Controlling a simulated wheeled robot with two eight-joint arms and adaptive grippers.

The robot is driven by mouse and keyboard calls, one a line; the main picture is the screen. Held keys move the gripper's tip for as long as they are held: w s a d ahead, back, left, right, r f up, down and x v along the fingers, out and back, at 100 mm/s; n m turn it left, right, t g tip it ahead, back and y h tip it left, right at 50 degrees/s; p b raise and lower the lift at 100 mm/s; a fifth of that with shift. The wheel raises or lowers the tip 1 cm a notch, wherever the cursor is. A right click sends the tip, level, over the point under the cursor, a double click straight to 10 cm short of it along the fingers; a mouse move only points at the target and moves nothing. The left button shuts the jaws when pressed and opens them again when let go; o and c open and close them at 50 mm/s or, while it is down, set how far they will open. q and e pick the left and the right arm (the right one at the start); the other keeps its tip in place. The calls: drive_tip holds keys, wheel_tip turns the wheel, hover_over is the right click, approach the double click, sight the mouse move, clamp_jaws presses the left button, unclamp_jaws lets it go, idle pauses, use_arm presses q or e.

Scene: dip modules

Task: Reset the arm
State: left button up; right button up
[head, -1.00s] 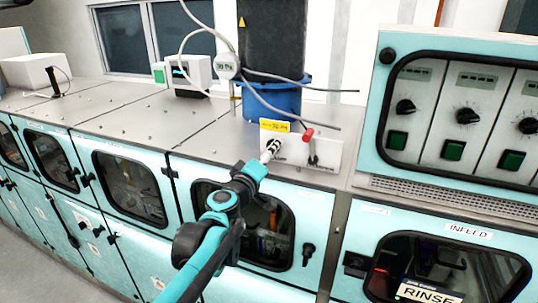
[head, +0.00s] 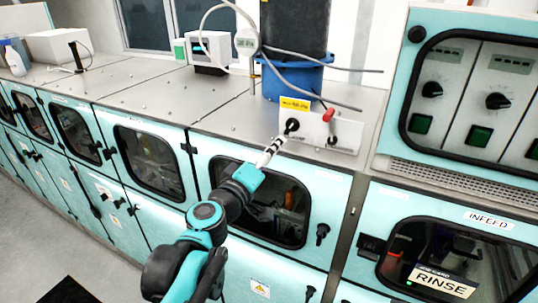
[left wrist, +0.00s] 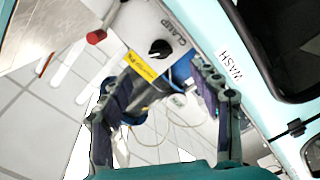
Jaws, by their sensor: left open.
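My left gripper (head: 271,150) is in front of the small white clamp panel in the head view, just below and left of its black knob (head: 291,125). The left wrist view shows the left gripper (left wrist: 160,70) with its two dark fingers spread and nothing between the tips. The black knob (left wrist: 160,48) shows there beside the CLAMP label, beyond the fingers and apart from them. A yellow tag (left wrist: 139,66) and a red-tipped lever (left wrist: 96,37) are on the same panel. My right gripper is in neither view.
A blue drum base (head: 292,80) with hoses stands behind the panel on the steel bench top (head: 130,92). A teal control cabinet (head: 402,100) with knobs and green buttons stands at the right. Windowed teal doors line the front.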

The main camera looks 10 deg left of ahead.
use_arm(q)
drive_tip(key=shift+s+a, duration=0.1)
drive_tip(key=shift+s, duration=0.2)
drive_tip(key=s+d+f+m+g+b, duration=0.1)
drive_tip(key=s+f+m+g+b, duration=0.15)
drive_tip(key=f+b, duration=0.45)
drive_tip(key=s+d+f+m+g+h+b, duration=0.1)
drive_tip(key=s+d+f+m+b, duration=0.15)
drive_tip(key=f, duration=0.85)
drive_tip(key=s+d+f+m+g+b, duration=0.1)
drive_tip(key=s+f+m+g+b, duration=0.1)
drive_tip(key=s+f+b, duration=0.45)
drive_tip(key=s+a+f+g+y+b, duration=0.1)
drive_tip(key=s+a+f+y+b, duration=0.1)
drive_tip(key=f, duration=0.7)
drive_tip(key=s+a+f+m+g+y+b, duration=0.1)
drive_tip(key=s+a+f+g+b, duration=0.1)
drive_tip(key=f, duration=0.8)
drive_tip(key=s+a+f+m+g+y+b, duration=0.1)
drive_tip(key=s+a+f+b, duration=0.3)
drive_tip(key=f, duration=0.5)
drive_tip(key=a+g+y+b, duration=0.1)
drive_tip(key=a+b, duration=0.1)
drive_tip(key=b, duration=0.1)
drive_tip(key=shift+s+f+y, duration=0.3)
drive_tip(key=shift+f, duration=0.1)
